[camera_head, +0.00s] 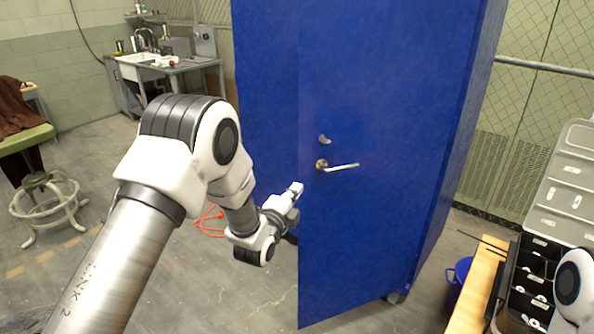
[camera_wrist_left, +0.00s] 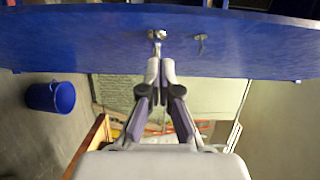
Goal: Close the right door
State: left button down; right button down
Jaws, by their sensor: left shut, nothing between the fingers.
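The right door (camera_head: 365,230) of the tall blue cabinet carries a silver lever handle (camera_head: 337,166) with a small lock fitting above it. Its free left edge and lower corner stand out toward me from the blue panel (camera_head: 265,80) on the left, so it looks ajar. My left gripper (camera_head: 296,188) is shut and empty beside that edge, below and left of the handle. In the left wrist view, the door (camera_wrist_left: 90,45) crosses the top, and the gripper tips (camera_wrist_left: 160,68) overlap it near a handle; I cannot tell whether they touch. My right gripper is out of view.
A wooden bench (camera_head: 470,300) with a black organizer case (camera_head: 530,280) stands at the right, with a blue bucket (camera_head: 460,275) beside the cabinet. A green stool (camera_head: 45,190) stands at the left. An orange cable (camera_head: 208,222) lies on otherwise open floor.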

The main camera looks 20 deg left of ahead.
aim_at(302, 167)
pick_arm(q)
jog(key=w+p, duration=0.1)
jog(key=w, duration=0.1)
jog(key=w+a, duration=0.1)
jog(key=w, duration=0.2)
jog(key=w+a+p, duration=0.1)
jog(key=w, duration=0.1)
jog(key=shift+w+a+r+p, duration=0.1)
jog(key=shift+w+r+p, duration=0.05)
jog(key=shift+w+p, duration=0.2)
jog(key=shift+w+a, duration=0.15)
jog(key=shift+d, duration=0.2)
jog(key=shift+a, duration=0.1)
